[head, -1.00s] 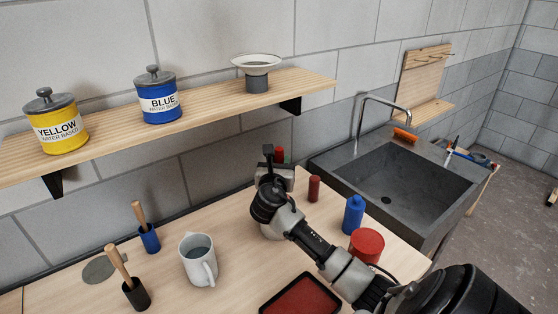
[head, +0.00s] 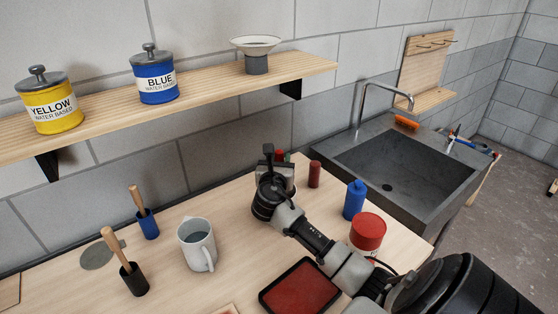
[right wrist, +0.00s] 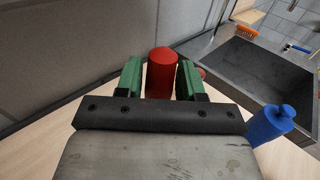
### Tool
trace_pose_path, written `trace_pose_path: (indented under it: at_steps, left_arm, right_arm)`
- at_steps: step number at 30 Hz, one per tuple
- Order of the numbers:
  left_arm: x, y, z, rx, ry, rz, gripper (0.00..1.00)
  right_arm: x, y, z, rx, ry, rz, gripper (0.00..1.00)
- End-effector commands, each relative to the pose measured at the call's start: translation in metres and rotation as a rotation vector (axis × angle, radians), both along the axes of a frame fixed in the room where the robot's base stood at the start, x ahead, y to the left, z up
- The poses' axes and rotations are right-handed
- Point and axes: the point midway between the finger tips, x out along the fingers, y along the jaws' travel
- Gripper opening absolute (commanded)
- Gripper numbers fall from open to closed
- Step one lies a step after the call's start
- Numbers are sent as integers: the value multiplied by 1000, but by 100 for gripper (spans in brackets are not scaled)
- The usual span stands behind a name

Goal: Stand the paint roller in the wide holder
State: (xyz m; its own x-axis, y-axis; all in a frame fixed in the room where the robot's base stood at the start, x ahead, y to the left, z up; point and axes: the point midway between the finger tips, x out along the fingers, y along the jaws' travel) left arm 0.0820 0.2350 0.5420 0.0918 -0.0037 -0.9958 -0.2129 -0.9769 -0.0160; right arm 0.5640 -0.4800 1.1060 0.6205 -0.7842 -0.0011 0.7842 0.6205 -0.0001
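My right gripper (head: 281,160) is over the back of the bench. In the right wrist view its green-padded fingers (right wrist: 160,80) stand on either side of a red cylinder (right wrist: 160,72), close against it. This may be the paint roller's sleeve; its lower part is hidden by the gripper. A little red also shows at the gripper in the head view. Two cups with wooden-handled tools stand at the left: a blue cup (head: 148,226) and a black cup (head: 135,281). I cannot tell which thing is the wide holder. My left gripper is out of view.
A white mug (head: 197,245), red tray (head: 300,286), red tin (head: 368,231), blue bottle (head: 354,200) and dark red cylinder (head: 315,175) stand on the bench. A shelf (head: 210,82) with paint cans runs above. A sink (head: 400,176) is at the right.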

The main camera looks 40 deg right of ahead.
Motion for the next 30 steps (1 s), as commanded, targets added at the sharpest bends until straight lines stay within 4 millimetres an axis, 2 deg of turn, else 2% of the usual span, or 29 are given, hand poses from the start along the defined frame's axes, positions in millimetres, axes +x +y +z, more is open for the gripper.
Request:
trace_pose_path:
  at_steps: [1,4,14,17,24,30]
  left_arm:
    - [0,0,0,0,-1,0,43]
    - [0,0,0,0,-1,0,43]
    - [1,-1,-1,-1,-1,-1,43]
    - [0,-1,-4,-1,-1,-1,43]
    - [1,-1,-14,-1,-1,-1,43]
    - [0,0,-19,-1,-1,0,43]
  right_arm:
    - [0,0,0,0,0,0,46]
    - [0,0,0,1,-1,0,60]
    - [-2,3,-1,1,1,0,60]
    - [-9,12,-2,1,-2,2,60]
    - [-39,51,-3,3,-1,4,60]
    - [-59,76,-2,2,-1,2,60]
